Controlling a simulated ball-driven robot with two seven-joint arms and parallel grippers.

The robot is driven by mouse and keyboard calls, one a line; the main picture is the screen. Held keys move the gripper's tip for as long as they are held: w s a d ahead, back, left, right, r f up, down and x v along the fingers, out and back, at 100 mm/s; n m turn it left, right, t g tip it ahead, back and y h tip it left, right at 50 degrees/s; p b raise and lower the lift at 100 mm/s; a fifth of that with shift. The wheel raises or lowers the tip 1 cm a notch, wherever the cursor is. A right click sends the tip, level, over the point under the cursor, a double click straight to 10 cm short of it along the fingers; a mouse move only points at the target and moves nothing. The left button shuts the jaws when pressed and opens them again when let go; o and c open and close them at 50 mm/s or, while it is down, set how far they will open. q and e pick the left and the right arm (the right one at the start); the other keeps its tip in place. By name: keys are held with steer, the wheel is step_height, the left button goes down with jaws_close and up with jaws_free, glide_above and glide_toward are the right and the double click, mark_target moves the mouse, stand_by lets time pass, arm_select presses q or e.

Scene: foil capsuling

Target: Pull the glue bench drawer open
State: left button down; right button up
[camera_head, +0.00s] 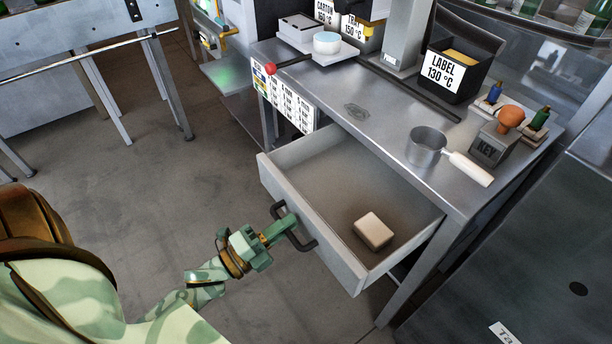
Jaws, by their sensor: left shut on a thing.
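The glue bench drawer (304,212) stands pulled out from under the steel bench top (385,125), with its inside in view. A pale block (373,231) lies on the drawer floor near the front right. The dark bar handle (303,243) is on the drawer's front face. My left gripper (284,224) is shut on the handle, with its arm coming in from the lower left. The fingertips partly cover the handle. My right gripper is not in view.
On the bench top are a metal pan (427,146) with a white handle, a KEY block (491,146) with an orange knob, and a black LABEL bin (459,72). A red ball knob (270,68) sticks out at the bench's left corner. The floor (130,190) left of the drawer is clear.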

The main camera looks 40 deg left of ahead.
arm_select(q)
steer(key=v, duration=0.3)
steer(key=shift+r, duration=0.25)
steer(key=c, duration=1.8)
jaws_free()
steer(key=v, duration=1.6)
steer(key=shift+s+p, duration=0.15)
steer(key=shift+p, duration=0.2)
